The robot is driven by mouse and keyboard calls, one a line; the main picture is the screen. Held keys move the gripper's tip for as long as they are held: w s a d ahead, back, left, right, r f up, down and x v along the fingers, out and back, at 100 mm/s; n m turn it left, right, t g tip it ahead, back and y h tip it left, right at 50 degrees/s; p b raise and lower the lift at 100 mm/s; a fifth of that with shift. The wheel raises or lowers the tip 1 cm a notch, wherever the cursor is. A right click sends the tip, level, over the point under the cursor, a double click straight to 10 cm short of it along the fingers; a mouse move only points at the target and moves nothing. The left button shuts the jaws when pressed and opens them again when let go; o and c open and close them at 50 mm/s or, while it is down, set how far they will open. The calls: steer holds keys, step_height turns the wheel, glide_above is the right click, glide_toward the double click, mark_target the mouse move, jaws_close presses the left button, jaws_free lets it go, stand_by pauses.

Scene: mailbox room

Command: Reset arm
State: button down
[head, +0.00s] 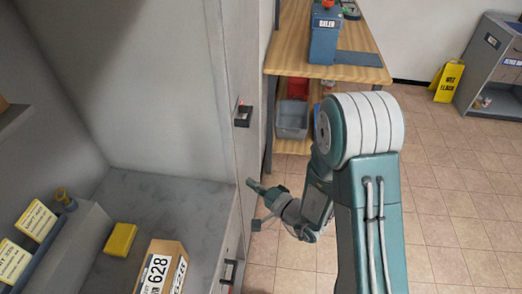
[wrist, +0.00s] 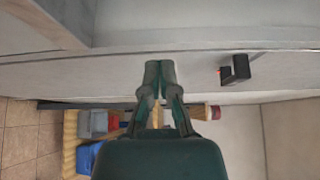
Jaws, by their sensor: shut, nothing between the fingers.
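My gripper (head: 257,187) is at the end of my folded teal and white arm, close to the grey cabinet's side panel (head: 233,80) in the head view. In the wrist view my gripper (wrist: 159,66) is shut with its fingertips together and nothing between them. The fingertips point toward the pale cabinet panel; I cannot tell whether they touch it. A dark latch (head: 243,115) is on the panel above the gripper, and it shows in the wrist view (wrist: 235,69) to the right of the fingers.
Inside the cabinet are a box marked 628 (head: 163,268) and a yellow block (head: 120,239). A wooden shelf table (head: 290,52) holds a blue box (head: 325,36) and a grey bin (head: 292,119). A yellow wet floor sign (head: 447,82) stands at the back. Tiled floor at right is clear.

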steer(key=shift+r, duration=0.1)
steer(key=s+r+n+g+h, duration=0.1)
steer(key=s+r+n+g, duration=0.7)
steer(key=s+r+g, duration=0.5)
steer(key=s+d+r+t+h, duration=0.2)
steer(key=d+h, duration=0.2)
steer(key=d, duration=0.3)
steer(key=s+d+r+t+h, duration=0.2)
steer(key=d+r+t+h, duration=0.1)
steer(key=d+h, duration=0.2)
steer(key=s+d+r+t+h, duration=0.2)
steer(key=d+t+h, duration=0.1)
steer(key=d, duration=0.7)
steer(key=shift+r+m+h, duration=0.15)
steer(key=shift+m+h, duration=0.25)
steer(key=shift+h, duration=0.4)
steer(key=shift+a, duration=0.1)
